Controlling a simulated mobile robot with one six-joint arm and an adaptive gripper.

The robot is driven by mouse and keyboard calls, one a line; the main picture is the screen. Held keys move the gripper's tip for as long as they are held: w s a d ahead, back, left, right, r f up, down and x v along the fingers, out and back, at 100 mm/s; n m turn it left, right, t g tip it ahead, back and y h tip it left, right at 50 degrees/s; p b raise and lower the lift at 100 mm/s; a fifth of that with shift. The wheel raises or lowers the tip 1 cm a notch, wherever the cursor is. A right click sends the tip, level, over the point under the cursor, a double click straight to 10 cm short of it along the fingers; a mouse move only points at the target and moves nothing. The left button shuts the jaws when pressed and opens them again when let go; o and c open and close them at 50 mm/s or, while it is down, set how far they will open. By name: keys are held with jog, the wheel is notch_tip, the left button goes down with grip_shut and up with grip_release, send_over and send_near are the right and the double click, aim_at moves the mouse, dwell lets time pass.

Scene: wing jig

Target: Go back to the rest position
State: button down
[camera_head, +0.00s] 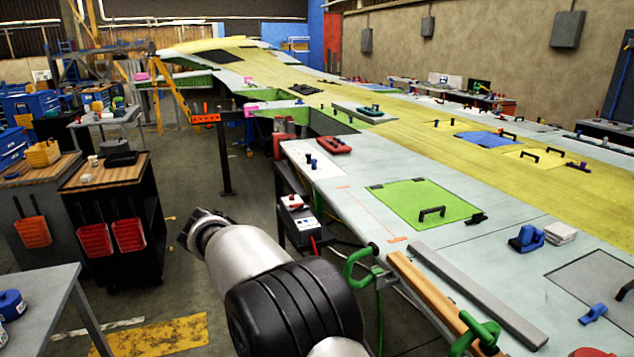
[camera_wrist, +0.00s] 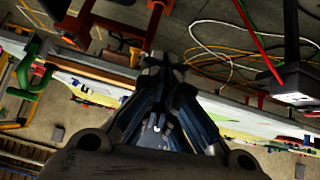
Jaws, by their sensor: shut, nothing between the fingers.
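My gripper (camera_wrist: 160,95) shows in the middle of the wrist view, with its fingers together and nothing between them. In the head view my arm reaches up from the bottom centre, and its wrist end (camera_head: 205,228) is over the floor to the left of the wing (camera_head: 470,240). The fingers themselves are hard to make out in the head view. The gripper is apart from the wing and holds no tool.
Green clamps (camera_head: 362,262) stick out from the wing's near edge, close to my arm. A dark box with a white face (camera_head: 300,218) stands ahead of it. A dark cart (camera_head: 112,215) and a grey table (camera_head: 38,300) stand left. Open floor lies between.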

jog(key=s+d+r+n+g+y, duration=0.1)
jog(key=s+d+r+n+y, duration=0.15)
jog(key=s+d+r, duration=0.4)
jog(key=s+d+r+n+y, duration=0.2)
jog(key=s+d+r+n, duration=0.2)
jog(key=s+d, duration=0.5)
jog(key=s+d+f+n+t+y, duration=0.1)
jog(key=s+d+f+n+y, duration=0.1)
jog(key=s, duration=0.7)
jog(key=s+d+f+n+t+y, duration=0.1)
jog(key=s+n, duration=0.3)
jog(key=s, duration=0.5)
jog(key=shift+s+d+f+y, duration=0.2)
jog(key=shift+d+f+y, duration=0.25)
jog(key=shift+d+f, duration=0.15)
